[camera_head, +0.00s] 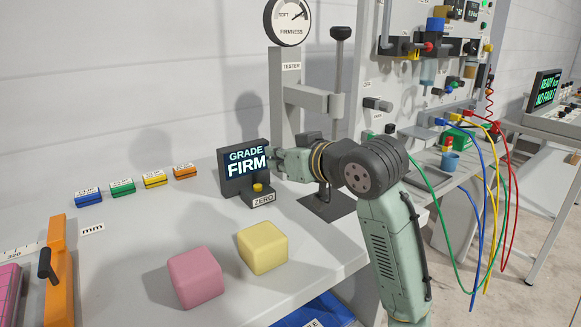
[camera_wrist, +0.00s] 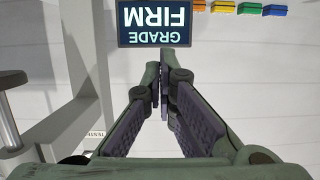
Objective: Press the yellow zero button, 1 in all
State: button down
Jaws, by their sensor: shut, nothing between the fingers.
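The yellow zero button (camera_head: 258,188) sits on a small dark base labelled ZERO, in front of the dark display (camera_head: 244,169) reading GRADE FIRM. In the head view my gripper (camera_head: 275,160) is at the display's right edge, above and to the right of the button, apart from it. Its fingertips are hard to make out there. The button does not show in the wrist view.
The firmness tester (camera_head: 288,85) stands right behind my gripper. A pink block (camera_head: 195,278) and a yellow block (camera_head: 262,248) lie in front of the display. The table between is clear.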

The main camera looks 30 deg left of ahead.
jog(key=shift+w+d+f+h, duration=0.25)
jog(key=shift+w+d+h, duration=0.15)
jog(key=shift+w+d, duration=0.15)
jog(key=shift+s, duration=0.1)
jog(key=p, duration=0.3)
send_over(261, 186)
notch_tip(261, 186, down, 3)
jog(key=shift+d+f, duration=0.1)
jog(key=f, duration=0.2)
jog(key=shift+d+f, duration=0.3)
jog(key=shift+f, duration=0.05)
jog(key=shift+s+f, duration=0.1)
jog(key=shift+f, duration=0.55)
